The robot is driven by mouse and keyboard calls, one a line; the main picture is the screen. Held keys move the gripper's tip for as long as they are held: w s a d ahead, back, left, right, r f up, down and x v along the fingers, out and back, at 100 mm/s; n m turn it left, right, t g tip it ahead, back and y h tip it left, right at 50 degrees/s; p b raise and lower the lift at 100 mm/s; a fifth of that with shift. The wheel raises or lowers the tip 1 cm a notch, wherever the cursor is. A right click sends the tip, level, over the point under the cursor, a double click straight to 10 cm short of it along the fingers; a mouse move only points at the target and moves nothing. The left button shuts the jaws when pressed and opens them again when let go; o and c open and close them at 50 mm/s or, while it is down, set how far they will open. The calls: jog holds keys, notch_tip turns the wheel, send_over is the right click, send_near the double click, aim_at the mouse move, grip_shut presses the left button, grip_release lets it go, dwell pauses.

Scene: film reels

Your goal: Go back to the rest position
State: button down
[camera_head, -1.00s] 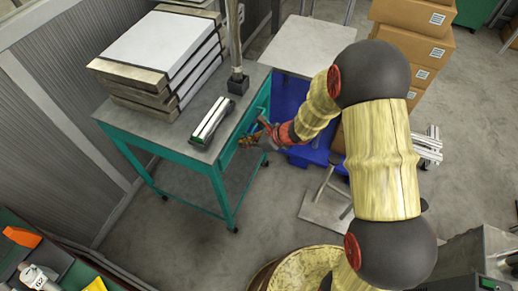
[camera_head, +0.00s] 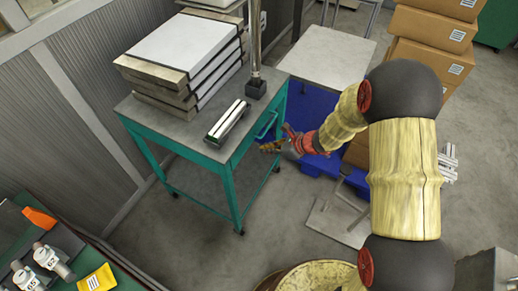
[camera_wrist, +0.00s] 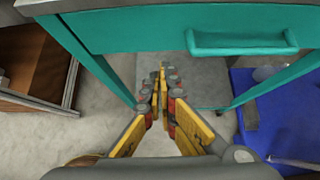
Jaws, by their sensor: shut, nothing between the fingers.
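My gripper (camera_head: 270,147) is shut and empty. It is held out in front of the teal cart, just beside and below the teal drawer handle (camera_head: 266,124), with a visible gap in the head view. In the wrist view my gripper (camera_wrist: 160,78) has its yellow fingers together, pointing under the teal drawer front (camera_wrist: 150,30). The handle (camera_wrist: 242,40) there is to the right of the fingertips and apart from them. The drawer looks shut. My arm is stretched forward on the right of the head view.
The cart top (camera_head: 180,128) holds a stack of white-topped slabs (camera_head: 180,45) and a small striped block (camera_head: 227,122). Blue pallets (camera_head: 300,105), a grey table (camera_head: 325,55) and cardboard boxes (camera_head: 432,30) stand behind. A bench with an orange item (camera_head: 40,218) is at lower left.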

jog(key=p+v, duration=0.2)
jog(key=v, duration=0.7)
jog(key=shift+w+r+p, duration=0.15)
jog(key=shift+r+p, duration=0.05)
jog(key=shift+p, duration=0.1)
jog(key=s+d+r+n+g+h, duration=0.1)
jog(key=s+r+n+g, duration=0.2)
jog(key=s+n, duration=0.45)
jog(key=s+r+n+g+h, duration=0.1)
jog(key=s+r+n+g, duration=0.15)
jog(key=s+n, duration=0.45)
jog(key=s+d+r+n+t+h, duration=0.2)
jog(key=s+r+n, duration=0.1)
jog(key=r, duration=0.4)
jog(key=s+d+r+n+t+h, duration=0.2)
jog(key=s+d+r+n, duration=0.1)
jog(key=r, duration=0.4)
jog(key=s+d+r+n+t+h, duration=0.2)
jog(key=s+r, duration=0.3)
jog(key=r, duration=0.3)
jog(key=shift+d+n, duration=0.35)
jog(key=shift+n, duration=0.4)
